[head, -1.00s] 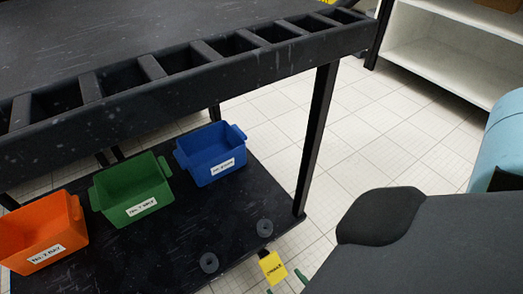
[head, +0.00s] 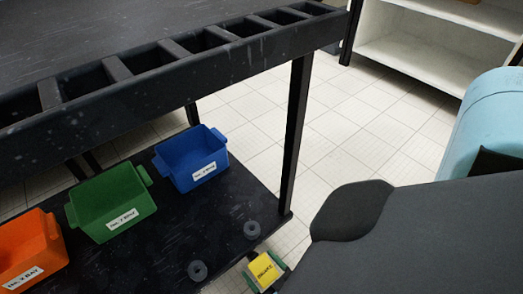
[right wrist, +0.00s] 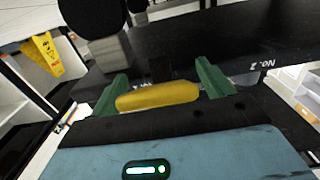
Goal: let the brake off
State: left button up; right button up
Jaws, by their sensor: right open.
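A yellow brake tab (head: 263,269) with dark lettering, too small to read surely, sticks out at the lower shelf's front edge near the corner leg. It also shows in the right wrist view as a rounded yellow bar (right wrist: 158,95). My right gripper (head: 265,274) is open, with one green finger on each side of the tab. In the right wrist view its green fingers (right wrist: 163,88) stand apart, the left one close to the bar's end and a gap at the right one. Whether they touch it I cannot tell. My left gripper is not in view.
Orange (head: 30,248), green (head: 112,205) and blue (head: 190,160) bins stand on the black lower shelf (head: 165,240), with two dark round pieces (head: 198,270) near its edge. A black leg (head: 297,135) rises beside the tab. A yellow floor sign (right wrist: 44,55) stands farther off.

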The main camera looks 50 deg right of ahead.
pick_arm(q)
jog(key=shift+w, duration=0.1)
pick_arm(e)
jog(key=shift+w, duration=0.15)
